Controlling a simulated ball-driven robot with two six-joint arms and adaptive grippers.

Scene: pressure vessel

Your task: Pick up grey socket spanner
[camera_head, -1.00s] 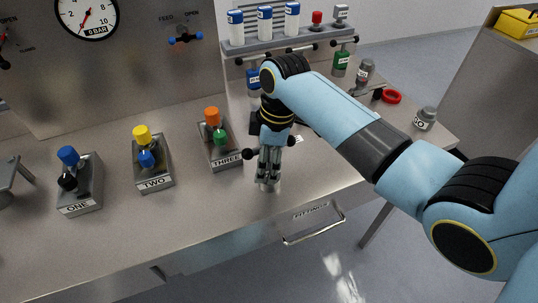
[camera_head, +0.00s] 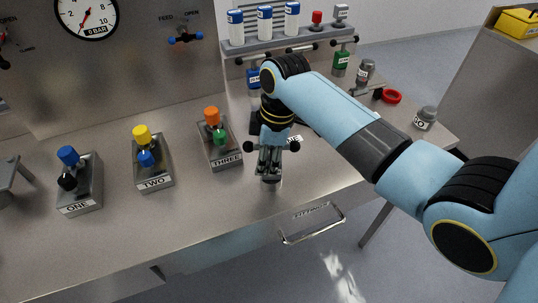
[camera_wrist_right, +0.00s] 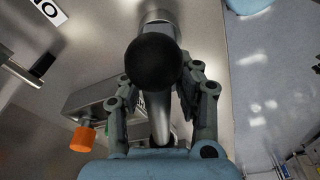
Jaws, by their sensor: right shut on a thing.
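The grey socket spanner (camera_head: 272,178) is upright between the fingers of my right gripper (camera_head: 270,162), close to the front edge of the bench. Its crossbar ends in black balls, which show on both sides of the fingers. My right gripper is shut on the spanner. In the right wrist view one black ball (camera_wrist_right: 153,62) fills the middle, between the fingers, and hides part of the spanner. I cannot tell whether the socket end touches the bench. My left gripper is not in view.
Valve blocks ONE (camera_head: 82,190), TWO (camera_head: 153,172) and THREE (camera_head: 222,155) stand to the left. A rack (camera_head: 285,43) with bottles stands behind. A red ring (camera_head: 391,97) and a grey fitting (camera_head: 425,118) lie at right.

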